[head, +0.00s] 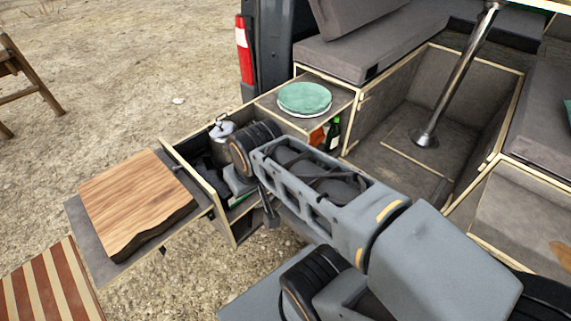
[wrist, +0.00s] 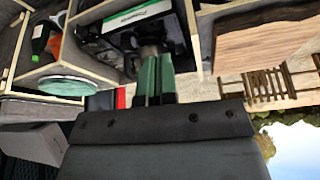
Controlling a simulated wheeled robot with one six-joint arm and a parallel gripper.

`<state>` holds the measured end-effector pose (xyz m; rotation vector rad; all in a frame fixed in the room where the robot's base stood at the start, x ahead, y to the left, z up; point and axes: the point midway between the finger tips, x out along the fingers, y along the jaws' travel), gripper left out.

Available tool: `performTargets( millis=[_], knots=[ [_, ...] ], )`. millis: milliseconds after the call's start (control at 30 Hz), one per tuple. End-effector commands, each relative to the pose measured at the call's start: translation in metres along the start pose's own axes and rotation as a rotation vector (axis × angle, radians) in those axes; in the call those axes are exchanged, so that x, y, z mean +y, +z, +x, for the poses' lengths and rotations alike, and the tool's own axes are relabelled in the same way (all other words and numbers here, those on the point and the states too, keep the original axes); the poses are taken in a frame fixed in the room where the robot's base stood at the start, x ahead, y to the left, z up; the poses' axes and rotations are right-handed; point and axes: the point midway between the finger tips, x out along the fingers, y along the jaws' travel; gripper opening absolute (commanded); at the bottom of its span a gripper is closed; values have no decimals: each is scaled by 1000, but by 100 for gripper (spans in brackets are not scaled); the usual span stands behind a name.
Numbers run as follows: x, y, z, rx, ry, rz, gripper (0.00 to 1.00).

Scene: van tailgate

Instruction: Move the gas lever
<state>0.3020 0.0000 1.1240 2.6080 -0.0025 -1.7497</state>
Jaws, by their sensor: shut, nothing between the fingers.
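My gripper (wrist: 154,64) shows in the wrist view as two green fingers, side by side and shut with nothing between them. Its tips are in front of a dark appliance with a green-and-white label (wrist: 135,15) inside the pull-out drawer. A small greyish part shows right at the fingertips, but I cannot tell whether it is the gas lever or whether the fingers touch it. In the head view my arm reaches over the drawer (head: 187,172), and my own wrist hides the fingers and most of the appliance.
A wooden board (head: 135,200) lies on a shelf left of the drawer. A silver pot (head: 222,130) stands at the drawer's far end. A green plate (head: 304,98) lies on the counter, with a green bottle (head: 333,134) below. A metal table leg (head: 455,80) rises inside the van.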

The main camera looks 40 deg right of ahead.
Motion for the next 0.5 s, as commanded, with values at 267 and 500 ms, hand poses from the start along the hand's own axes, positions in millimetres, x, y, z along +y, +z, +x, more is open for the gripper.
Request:
performTargets(
  millis=[267,500],
  knots=[
    [13,-16,7,-32,8,-53,0],
    [69,-77,55,-149,-10,-308,0]
  ],
)
